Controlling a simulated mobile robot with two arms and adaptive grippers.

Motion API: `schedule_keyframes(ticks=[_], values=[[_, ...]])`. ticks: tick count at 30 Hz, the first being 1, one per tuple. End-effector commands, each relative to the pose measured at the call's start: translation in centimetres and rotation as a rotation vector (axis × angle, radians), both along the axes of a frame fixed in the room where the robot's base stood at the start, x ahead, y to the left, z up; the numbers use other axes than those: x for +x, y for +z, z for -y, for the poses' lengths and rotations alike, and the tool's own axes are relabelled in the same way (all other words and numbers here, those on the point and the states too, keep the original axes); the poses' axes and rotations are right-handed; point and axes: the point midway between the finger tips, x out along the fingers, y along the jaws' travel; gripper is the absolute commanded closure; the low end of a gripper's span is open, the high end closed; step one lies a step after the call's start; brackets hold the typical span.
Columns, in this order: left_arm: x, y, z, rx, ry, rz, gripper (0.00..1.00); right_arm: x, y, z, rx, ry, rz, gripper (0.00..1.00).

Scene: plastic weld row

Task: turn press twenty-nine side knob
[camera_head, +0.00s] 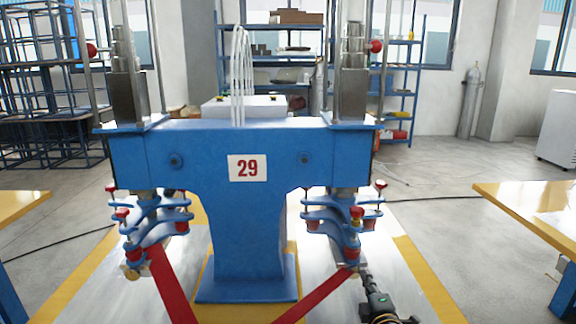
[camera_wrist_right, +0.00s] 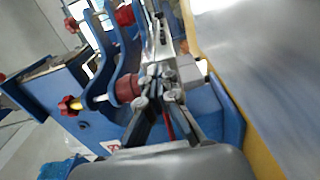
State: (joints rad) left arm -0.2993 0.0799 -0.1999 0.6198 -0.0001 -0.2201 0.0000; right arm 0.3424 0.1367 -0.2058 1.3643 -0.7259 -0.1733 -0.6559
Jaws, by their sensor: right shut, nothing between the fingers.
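Press twenty-nine (camera_head: 245,215) is a blue machine with a white 29 plate, in the middle of the head view. Its right clamp head (camera_head: 330,215) carries several red knobs; I cannot tell which one is the side knob. My right gripper (camera_head: 359,272) is just under that clamp head, shut and empty. In the right wrist view, the shut fingertips (camera_wrist_right: 160,72) are beside a dark red round knob (camera_wrist_right: 130,88), close to it; contact is unclear. A red star-shaped knob (camera_wrist_right: 69,105) sticks out farther left. My left gripper is not in view.
The left clamp head (camera_head: 150,215) also has red knobs. Two red bars (camera_head: 172,285) slant below the clamp heads, one ending near my right gripper. A yellow-topped table (camera_head: 530,205) stands at the right, another (camera_head: 30,205) at the left. Floor between press and right table is clear.

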Motion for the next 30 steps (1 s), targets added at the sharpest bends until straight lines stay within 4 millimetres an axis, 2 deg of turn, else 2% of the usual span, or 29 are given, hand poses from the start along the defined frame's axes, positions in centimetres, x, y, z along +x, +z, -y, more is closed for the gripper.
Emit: schedule_keyframes(ticks=[15, 30], values=[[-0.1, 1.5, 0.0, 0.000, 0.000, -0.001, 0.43, 0.0, 1.8, -0.5, 0.002, 0.007, 0.004, 1.00], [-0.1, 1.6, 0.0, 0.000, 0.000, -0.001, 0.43, 0.0, 1.9, -0.8, 0.003, 0.009, 0.003, 1.00]])
